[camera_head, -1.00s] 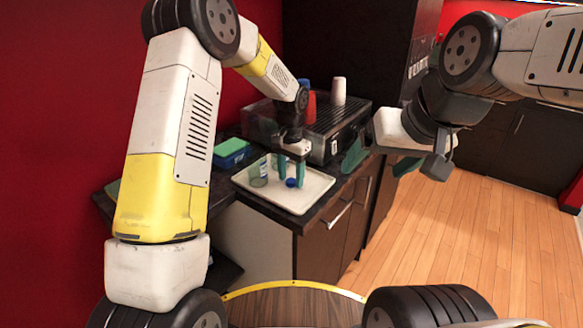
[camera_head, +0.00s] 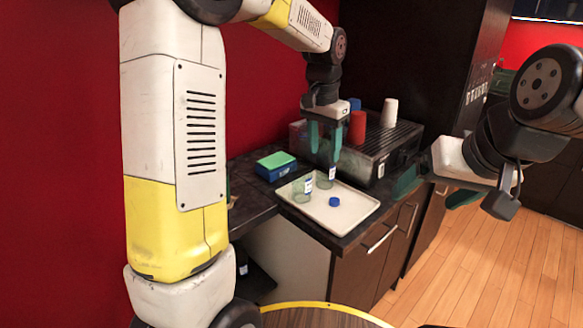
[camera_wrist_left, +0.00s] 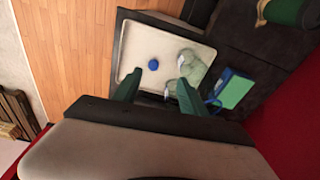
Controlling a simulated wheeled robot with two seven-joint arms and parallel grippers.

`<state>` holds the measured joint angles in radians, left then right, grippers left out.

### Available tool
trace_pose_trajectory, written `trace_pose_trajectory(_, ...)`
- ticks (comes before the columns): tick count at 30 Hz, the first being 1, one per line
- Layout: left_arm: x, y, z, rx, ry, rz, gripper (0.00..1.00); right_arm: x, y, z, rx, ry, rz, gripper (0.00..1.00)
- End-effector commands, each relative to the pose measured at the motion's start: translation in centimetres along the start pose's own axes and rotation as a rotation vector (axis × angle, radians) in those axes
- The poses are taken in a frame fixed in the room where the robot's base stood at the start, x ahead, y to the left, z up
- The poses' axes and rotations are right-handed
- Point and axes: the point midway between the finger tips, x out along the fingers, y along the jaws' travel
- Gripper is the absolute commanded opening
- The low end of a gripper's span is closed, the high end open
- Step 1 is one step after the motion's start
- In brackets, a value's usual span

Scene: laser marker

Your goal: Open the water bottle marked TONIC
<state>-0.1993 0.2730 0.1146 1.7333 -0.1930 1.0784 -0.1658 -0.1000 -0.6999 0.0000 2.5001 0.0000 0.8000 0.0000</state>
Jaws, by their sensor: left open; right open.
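Two clear greenish bottles stand close together on a pale tray (camera_head: 352,218): a left bottle (camera_head: 301,190) and a right bottle (camera_head: 323,179). Their labels are too small to read, so I cannot tell which is TONIC. A blue cap (camera_head: 334,202) lies loose on the tray, apart from both bottles. My left gripper (camera_head: 325,149) is open and empty above the tray; it partly covers the right bottle's top. In the left wrist view, the cap (camera_wrist_left: 153,65) and bottles (camera_wrist_left: 189,67) show beyond its spread fingers (camera_wrist_left: 158,85). My right gripper (camera_head: 435,190) is open and empty, right of the tray.
A blue box with a green top (camera_head: 276,165) sits left behind the tray. A coffee machine (camera_head: 375,150) stands behind it, with a red cup (camera_head: 357,127) and a white cup stack (camera_head: 389,112) on top. The tray lies near the counter's front edge.

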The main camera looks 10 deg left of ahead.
Motion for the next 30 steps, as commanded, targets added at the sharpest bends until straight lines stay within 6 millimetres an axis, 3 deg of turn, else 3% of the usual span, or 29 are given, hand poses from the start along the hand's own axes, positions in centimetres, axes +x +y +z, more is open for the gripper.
trace_pose_trajectory(1,-2.1,-0.2,2.2,-0.039,0.041,-0.01,0.5,0.0,0.0,0.0,0.0,0.0,0.0,0.8)
trace_pose_trajectory(6,-6.1,0.1,9.0,-0.17,0.16,-0.017,0.5,0.0,0.0,0.0,0.0,0.0,0.0,0.8)
trace_pose_trajectory(10,-7.8,0.9,14.2,-0.272,0.256,-0.016,0.5,0.0,0.0,0.0,0.0,0.0,0.0,0.8)
trace_pose_trajectory(15,-8.2,2.5,19.9,-0.391,0.373,-0.004,0.5,0.0,0.0,0.0,0.0,0.0,0.0,0.8)
trace_pose_trajectory(21,-7.5,3.9,23.3,-0.471,0.454,0.01,0.5,0.0,0.0,0.0,0.0,0.0,0.0,0.8)
trace_pose_trajectory(30,-7.3,4.1,23.9,-0.487,0.468,0.014,0.5,0.0,0.0,0.0,0.0,0.0,0.0,0.8)
